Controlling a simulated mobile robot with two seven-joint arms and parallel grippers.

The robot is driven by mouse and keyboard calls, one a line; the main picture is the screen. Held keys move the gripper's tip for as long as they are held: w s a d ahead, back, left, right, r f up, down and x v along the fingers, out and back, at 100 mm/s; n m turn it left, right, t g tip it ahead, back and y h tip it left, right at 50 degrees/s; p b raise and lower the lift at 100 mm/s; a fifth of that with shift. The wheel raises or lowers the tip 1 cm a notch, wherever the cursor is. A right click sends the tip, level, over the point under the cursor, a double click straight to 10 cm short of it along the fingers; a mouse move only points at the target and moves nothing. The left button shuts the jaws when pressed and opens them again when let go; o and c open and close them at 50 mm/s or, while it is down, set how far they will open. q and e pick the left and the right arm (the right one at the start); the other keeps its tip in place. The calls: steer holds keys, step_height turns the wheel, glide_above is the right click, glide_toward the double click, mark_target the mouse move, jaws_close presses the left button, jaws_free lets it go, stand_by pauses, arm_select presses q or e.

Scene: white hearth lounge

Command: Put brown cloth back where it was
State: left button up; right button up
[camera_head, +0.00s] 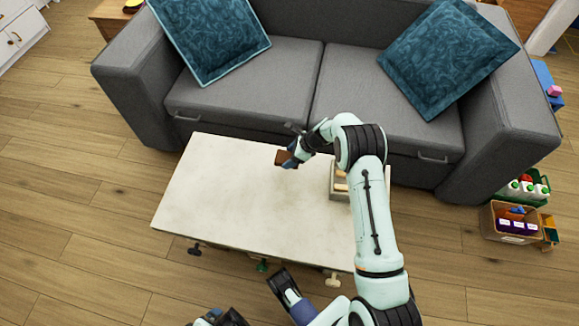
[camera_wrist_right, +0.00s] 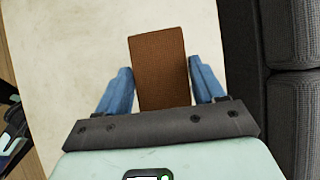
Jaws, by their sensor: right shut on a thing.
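The brown cloth (camera_head: 283,158) is a small, flat, folded rectangle above the white low table (camera_head: 215,190). My right gripper (camera_head: 290,157) is shut on the cloth over the table's upper middle. In the right wrist view the cloth (camera_wrist_right: 158,65) sits between the two blue fingers of the right gripper (camera_wrist_right: 160,88). Its far end sticks out past the fingertips, with the pale tabletop behind. I cannot tell how high it is above the table. Dark and blue parts at the bottom of the head view look like my left arm; its jaws are not clear.
A box (camera_head: 335,194) with light contents stands on the table's right part, partly hidden by my right arm. The grey sofa (camera_head: 240,85) with blue cushions is close behind the table. A crate (camera_head: 510,222) stands on the floor at right. The tabletop's left half is clear.

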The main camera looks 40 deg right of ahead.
mark_target(290, 170)
step_height(290, 170, down, 6)
steer(key=shift+f+b, duration=0.1)
steer(key=shift+b, duration=0.55)
arm_select(q)
steer(key=shift+w+a+f+t+y, duration=0.15)
steer(key=shift+w+a+f, duration=0.15)
steer(key=shift+w+f, duration=0.25)
steer(key=shift+w+a+f+t+y, duration=0.15)
steer(key=shift+w+a+f, duration=0.15)
steer(key=shift+w, duration=0.35)
arm_select(e)
steer(key=shift+f, duration=0.1)
steer(key=shift+f, duration=0.1)
steer(key=o, duration=1)
arm_select(q)
steer(key=shift+w+a+f, duration=0.1)
steer(key=shift+w, duration=0.05)
steer(key=s+d+r+g+h+p, duration=0.1)
steer(key=s+d+r+p, duration=0.1)
steer(key=s, duration=0.3)
steer(key=shift+d+r+p, duration=0.25)
steer(key=shift+r+p, duration=0.25)
steer(key=shift+r, duration=0.25)
arm_select(e)
steer(key=v, duration=1.2)
